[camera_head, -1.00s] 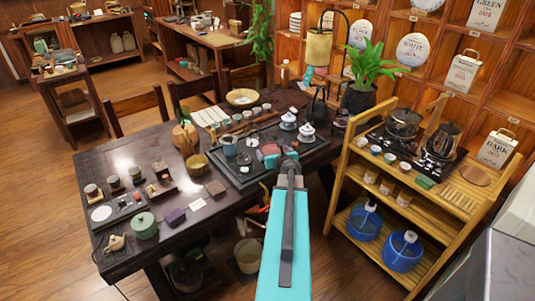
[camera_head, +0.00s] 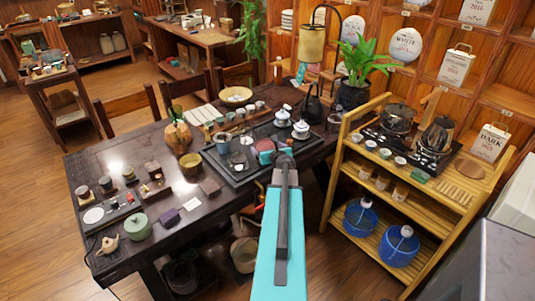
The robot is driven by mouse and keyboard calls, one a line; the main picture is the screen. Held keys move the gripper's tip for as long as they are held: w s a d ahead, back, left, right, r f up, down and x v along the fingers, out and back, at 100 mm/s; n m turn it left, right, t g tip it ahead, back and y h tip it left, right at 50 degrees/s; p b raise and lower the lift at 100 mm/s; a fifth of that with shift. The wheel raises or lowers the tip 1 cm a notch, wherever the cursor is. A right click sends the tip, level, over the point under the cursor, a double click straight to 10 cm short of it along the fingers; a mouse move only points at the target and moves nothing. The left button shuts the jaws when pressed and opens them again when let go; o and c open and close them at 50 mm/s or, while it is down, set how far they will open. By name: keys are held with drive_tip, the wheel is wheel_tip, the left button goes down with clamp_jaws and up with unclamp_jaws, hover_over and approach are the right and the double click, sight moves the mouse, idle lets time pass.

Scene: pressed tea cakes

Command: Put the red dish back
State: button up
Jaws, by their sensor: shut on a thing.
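My gripper (camera_head: 275,154), with teal fingers at the end of my teal and grey arm, is over the right part of the black tea tray (camera_head: 226,174) on the dark table. It is shut on the small red dish (camera_head: 266,145), which shows just beyond the fingers. The fingers and the arm end hide part of the dish. I cannot tell how high it is above the tray.
White lidded cups (camera_head: 300,130) stand just right of the gripper, and a grey cup (camera_head: 222,143) is to its left. A black kettle (camera_head: 312,106) stands behind. The bamboo cart (camera_head: 345,160) is at the right.

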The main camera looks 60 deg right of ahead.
drive_tip(key=shift+f+b, duration=0.7)
drive_tip(key=shift+f, duration=0.25)
drive_tip(key=shift+w+a, duration=0.15)
drive_tip(key=shift+f, duration=0.1)
drive_tip(key=o, duration=1.1)
drive_tip(key=shift+f, duration=0.1)
